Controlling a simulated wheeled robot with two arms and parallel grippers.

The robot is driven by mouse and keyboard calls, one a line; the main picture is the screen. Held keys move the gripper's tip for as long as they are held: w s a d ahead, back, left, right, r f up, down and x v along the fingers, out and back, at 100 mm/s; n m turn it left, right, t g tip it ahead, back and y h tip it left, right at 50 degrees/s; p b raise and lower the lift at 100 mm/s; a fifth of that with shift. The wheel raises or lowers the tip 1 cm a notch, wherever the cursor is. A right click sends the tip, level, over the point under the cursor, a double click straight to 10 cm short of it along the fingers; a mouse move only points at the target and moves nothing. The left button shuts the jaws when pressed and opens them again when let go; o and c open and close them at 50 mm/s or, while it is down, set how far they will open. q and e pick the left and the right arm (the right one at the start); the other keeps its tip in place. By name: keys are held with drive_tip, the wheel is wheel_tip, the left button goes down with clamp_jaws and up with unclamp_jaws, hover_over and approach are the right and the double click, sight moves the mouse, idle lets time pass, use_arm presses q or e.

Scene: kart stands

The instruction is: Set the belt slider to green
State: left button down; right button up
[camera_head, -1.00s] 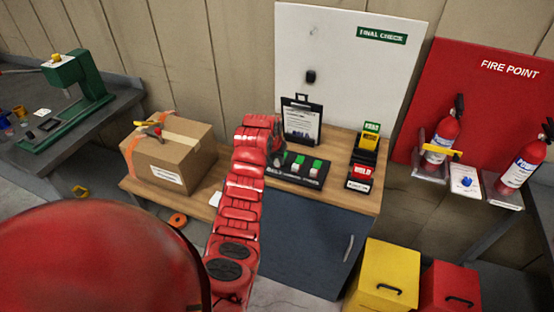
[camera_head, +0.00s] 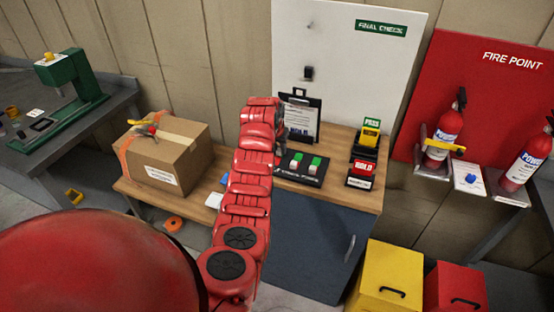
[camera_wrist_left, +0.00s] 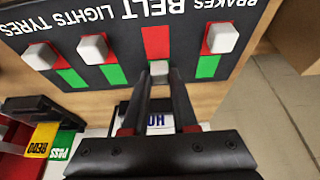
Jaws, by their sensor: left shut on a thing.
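The black slider panel (camera_wrist_left: 190,60) fills the upper part of the left wrist view, its labels upside down. The white belt slider knob (camera_wrist_left: 158,70) is between the fingertips of my left gripper (camera_wrist_left: 159,82), which is shut on it. Red shows in the belt slot on the BELT label's side; the knob is at the opposite, green end. The tyres (camera_wrist_left: 40,55), lights (camera_wrist_left: 92,47) and brakes (camera_wrist_left: 220,37) knobs sit near their labels with green showing. In the head view, my left arm hides part of the panel (camera_head: 314,180). My right gripper is not in view.
A cardboard box (camera_head: 165,155) is at the left. Yellow (camera_head: 388,280) and red (camera_head: 455,290) bins stand at the lower right.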

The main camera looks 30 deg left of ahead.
use_arm(q)
drive_tip(key=shift+w+a, duration=0.1)
drive_tip(key=shift+r, duration=0.1)
drive_tip(key=c, duration=1.1)
unclamp_jaws()
drive_tip(key=o, duration=0.4)
drive_tip(key=shift+w, duration=0.2)
drive_tip(key=shift+s, duration=0.1)
